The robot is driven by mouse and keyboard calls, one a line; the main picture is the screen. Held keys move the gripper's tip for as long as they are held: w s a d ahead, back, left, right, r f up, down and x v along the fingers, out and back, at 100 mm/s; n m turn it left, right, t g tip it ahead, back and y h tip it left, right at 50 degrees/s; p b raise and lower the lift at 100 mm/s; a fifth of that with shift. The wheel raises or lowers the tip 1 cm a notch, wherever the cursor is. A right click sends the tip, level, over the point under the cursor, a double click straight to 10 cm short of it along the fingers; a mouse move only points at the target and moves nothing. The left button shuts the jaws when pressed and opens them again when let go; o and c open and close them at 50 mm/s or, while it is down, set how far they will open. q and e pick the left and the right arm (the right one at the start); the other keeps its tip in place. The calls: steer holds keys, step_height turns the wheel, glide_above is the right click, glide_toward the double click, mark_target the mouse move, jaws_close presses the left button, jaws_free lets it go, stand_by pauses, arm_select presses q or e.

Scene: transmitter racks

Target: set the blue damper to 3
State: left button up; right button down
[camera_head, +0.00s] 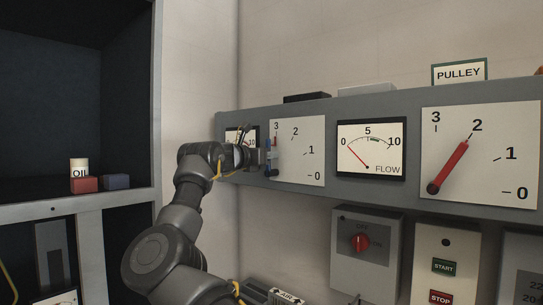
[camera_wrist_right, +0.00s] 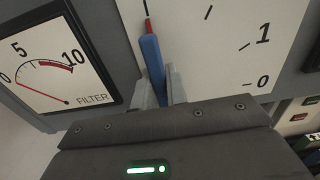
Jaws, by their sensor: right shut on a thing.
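The blue damper is a blue lever with a red tip on a white dial plate (camera_head: 308,155) marked 0 to 3. In the right wrist view the blue lever (camera_wrist_right: 152,58) stands between the two fingers of my right gripper (camera_wrist_right: 160,88), which is shut on it. Its red tip points at a tick at the top edge of that view; the number there is out of frame. In the head view my right gripper (camera_head: 266,157) covers part of the lever, and the red tip shows just below the 3. My left gripper is not in view.
A FILTER gauge (camera_wrist_right: 60,65) sits left of the dial. To its right are a FLOW gauge (camera_head: 371,148) and a second dial (camera_head: 490,150) with a red lever near 2. Switch boxes (camera_head: 365,275) hang below. A shelf with an OIL can (camera_head: 79,168) stands left.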

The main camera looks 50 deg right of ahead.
steer(key=shift+r, duration=0.1)
steer(key=c, duration=1.4)
jaws_free()
steer(key=shift+a, duration=0.1)
steer(key=a+b, duration=0.4)
steer(key=a, duration=0.6)
steer(key=shift+w+a, duration=0.3)
steer(key=shift+w, duration=0.1)
